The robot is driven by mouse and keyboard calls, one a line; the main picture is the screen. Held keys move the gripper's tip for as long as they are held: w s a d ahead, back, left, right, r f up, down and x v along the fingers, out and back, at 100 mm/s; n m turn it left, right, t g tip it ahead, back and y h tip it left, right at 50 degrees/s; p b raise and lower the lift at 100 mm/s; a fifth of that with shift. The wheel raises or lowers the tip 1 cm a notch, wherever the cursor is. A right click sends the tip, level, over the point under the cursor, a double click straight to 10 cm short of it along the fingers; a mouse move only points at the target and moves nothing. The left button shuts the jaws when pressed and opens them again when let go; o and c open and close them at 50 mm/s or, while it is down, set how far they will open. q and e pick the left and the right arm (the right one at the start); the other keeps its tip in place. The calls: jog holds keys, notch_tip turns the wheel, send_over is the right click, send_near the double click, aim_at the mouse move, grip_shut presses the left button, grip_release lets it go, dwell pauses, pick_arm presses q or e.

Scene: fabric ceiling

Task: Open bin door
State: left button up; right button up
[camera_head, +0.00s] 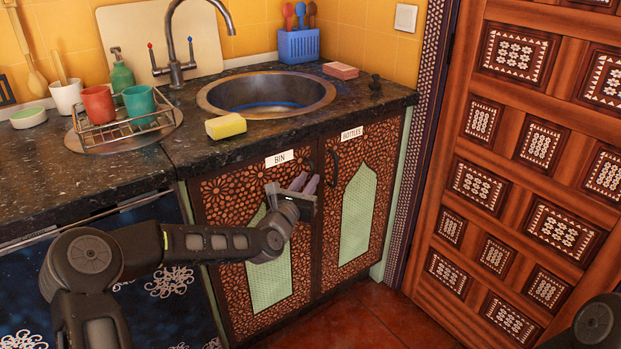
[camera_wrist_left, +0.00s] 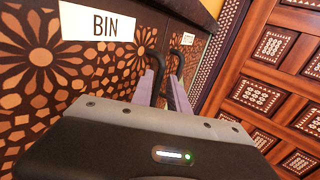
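The bin door (camera_head: 225,195) is a carved brown cabinet panel with a green lattice, labelled BIN, and it is closed. It also shows in the left wrist view (camera_wrist_left: 40,75). Its dark curved handle (camera_wrist_left: 155,72) is near the door's upper right edge. My left gripper (camera_head: 305,183) is at this handle, its two purple fingers apart. In the left wrist view the handle appears around the gap between the fingertips (camera_wrist_left: 164,82); contact cannot be told. My right gripper is out of view.
The bottles door (camera_head: 375,185), closed, adjoins on the right with its own handle (camera_head: 333,168) close by. The dark counter (camera_head: 190,140) overhangs above, with a sponge (camera_head: 225,126) near its edge. A carved wooden door (camera_head: 480,150) stands at right.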

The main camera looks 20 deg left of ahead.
pick_arm(q)
jog(key=shift+w+d, duration=0.1)
jog(key=shift+w, duration=1.15)
grip_shut()
dwell(0.5)
